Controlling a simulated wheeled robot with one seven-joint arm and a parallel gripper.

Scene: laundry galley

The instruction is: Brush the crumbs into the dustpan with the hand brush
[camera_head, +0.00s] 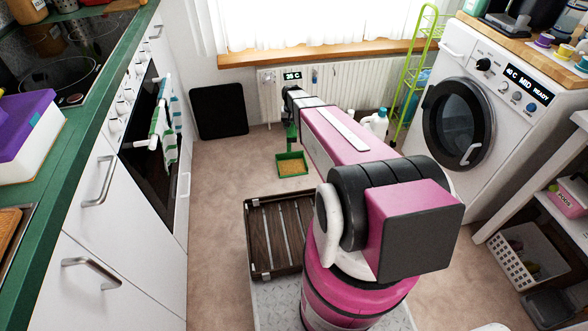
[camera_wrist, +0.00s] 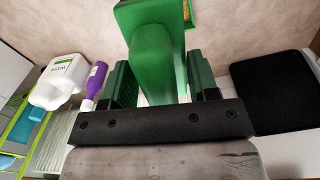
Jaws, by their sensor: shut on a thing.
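A green dustpan (camera_head: 292,170) lies on the floor near the radiator. A tan-yellow patch shows inside its rim; I cannot tell whether it is crumbs. Part of its green edge and the yellow patch also show at the top of the wrist view (camera_wrist: 191,12). My gripper (camera_wrist: 160,88) is shut on the green hand brush (camera_wrist: 152,50), whose body sits between the fingers. In the head view the brush (camera_head: 292,136) hangs upright just above or behind the dustpan. Its bristles are hidden. No separate crumbs can be made out on the floor.
A brown slatted rack (camera_head: 275,235) lies in front of the dustpan. A black panel (camera_head: 219,111) leans on the back wall. A white bottle (camera_head: 377,122) and a green shelf (camera_head: 412,75) stand at right. Floor left of the dustpan is clear.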

